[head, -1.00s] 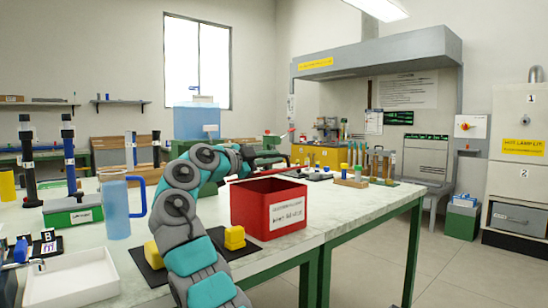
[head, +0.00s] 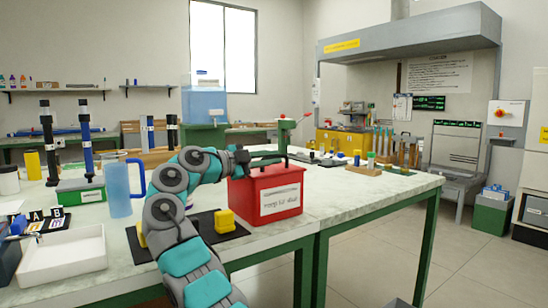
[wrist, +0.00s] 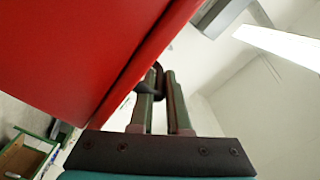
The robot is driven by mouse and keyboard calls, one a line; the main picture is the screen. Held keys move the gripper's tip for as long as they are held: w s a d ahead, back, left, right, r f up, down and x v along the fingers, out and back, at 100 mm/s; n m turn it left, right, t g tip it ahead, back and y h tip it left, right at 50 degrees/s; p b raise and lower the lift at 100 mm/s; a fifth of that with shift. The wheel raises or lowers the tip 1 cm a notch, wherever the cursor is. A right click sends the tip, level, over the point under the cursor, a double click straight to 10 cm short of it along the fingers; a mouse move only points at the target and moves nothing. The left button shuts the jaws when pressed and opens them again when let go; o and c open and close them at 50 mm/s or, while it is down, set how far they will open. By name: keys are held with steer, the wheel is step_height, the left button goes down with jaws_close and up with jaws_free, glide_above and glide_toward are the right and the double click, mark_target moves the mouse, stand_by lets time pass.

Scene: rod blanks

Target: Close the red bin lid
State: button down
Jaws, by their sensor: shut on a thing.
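The red bin (head: 275,203) with a white label stands near the front edge of the pale bench. Its red lid (head: 262,171) lies across the top, and I see no opening into the bin. Whether the lid sits fully flush is too small to tell. My gripper (head: 258,157) is at the top of the bin, with my arm reaching in from the left. In the wrist view my fingers (wrist: 160,76) are closed around a dark handle (wrist: 157,72) beside a large red surface (wrist: 75,55). The handle's far part is hidden.
Yellow blocks (head: 225,220) lie on a black mat left of the bin. A blue jug (head: 118,188) and a white tray (head: 62,256) stand further left.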

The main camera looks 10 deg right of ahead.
steer(key=shift+f, duration=0.15)
steer(key=c, duration=0.9)
jaws_free()
steer(key=shift+s, duration=0.1)
steer(key=shift+a, duration=0.1)
steer(key=v, duration=0.7)
steer(key=shift+s+a, duration=0.1)
steer(key=shift+a, duration=0.15)
